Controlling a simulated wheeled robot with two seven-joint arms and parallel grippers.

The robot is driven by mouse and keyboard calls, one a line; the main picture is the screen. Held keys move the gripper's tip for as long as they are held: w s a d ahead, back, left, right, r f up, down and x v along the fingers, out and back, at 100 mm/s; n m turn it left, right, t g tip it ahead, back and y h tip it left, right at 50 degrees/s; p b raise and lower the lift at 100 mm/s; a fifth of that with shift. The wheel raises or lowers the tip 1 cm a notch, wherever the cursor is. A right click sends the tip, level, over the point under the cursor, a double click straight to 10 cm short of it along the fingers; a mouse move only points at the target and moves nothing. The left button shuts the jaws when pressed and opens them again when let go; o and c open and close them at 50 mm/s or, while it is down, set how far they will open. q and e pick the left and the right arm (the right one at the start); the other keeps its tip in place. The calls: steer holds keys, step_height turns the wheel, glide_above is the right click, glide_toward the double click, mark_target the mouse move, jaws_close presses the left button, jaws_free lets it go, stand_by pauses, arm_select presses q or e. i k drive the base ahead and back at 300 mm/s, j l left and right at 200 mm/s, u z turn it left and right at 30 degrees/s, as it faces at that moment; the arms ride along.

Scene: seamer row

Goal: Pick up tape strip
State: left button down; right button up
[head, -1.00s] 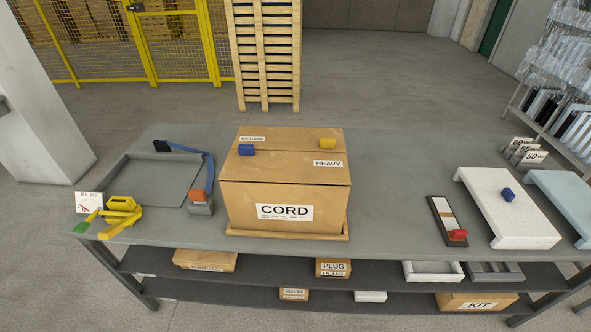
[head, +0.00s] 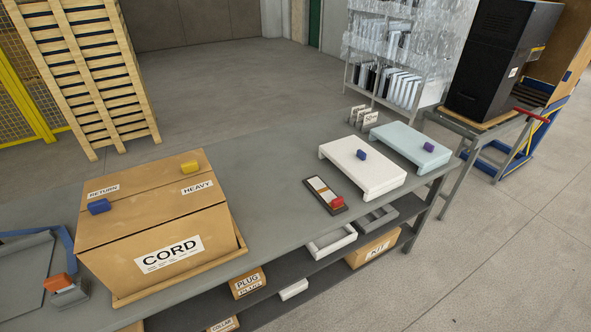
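A small dark board (head: 308,184) lies on the grey bench right of the carton in the head view. Pale strips (head: 320,189) lie along it, which look like the tape strips; single strips are hard to tell apart. A red block (head: 338,202) sits at the board's near end. Neither of my grippers shows in this view, and nothing is seen touching the board or the strips.
A CORD carton (head: 150,245) with blue (head: 99,207) and yellow (head: 190,167) blocks on top stands left on the bench (head: 265,200). A white raised stand (head: 360,172) and a pale blue one (head: 411,148) are at right. Bench between carton and board is clear.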

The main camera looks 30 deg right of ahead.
mark_target(335, 203)
steer(key=z, duration=1.1)
